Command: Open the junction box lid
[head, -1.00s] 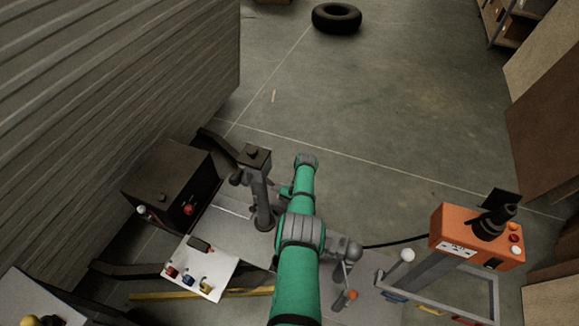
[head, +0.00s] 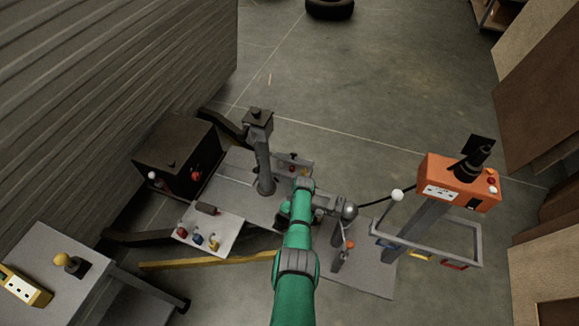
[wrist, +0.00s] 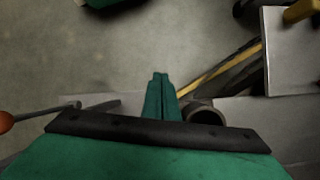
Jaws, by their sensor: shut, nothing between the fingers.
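No thing in view is clearly marked as the junction box. A dark box (head: 172,155) with a flat, closed top and a red knob on its side stands at the left in the head view; I cannot tell whether it is the junction box. My green arm reaches up the middle of the head view, and its far end hides what lies behind it. My gripper (wrist: 160,78) shows in the wrist view with its two green fingers together and nothing between them. The fingers are beside a round grey tube end (wrist: 205,112); I cannot tell whether they touch.
A grey post (head: 263,160) rises left of my arm. A white panel with coloured knobs (head: 212,230) and a yellow bar (head: 205,260) lie lower left. An orange control box (head: 458,182) stands on the right. A corrugated wall (head: 110,80) fills the left. Open floor lies beyond.

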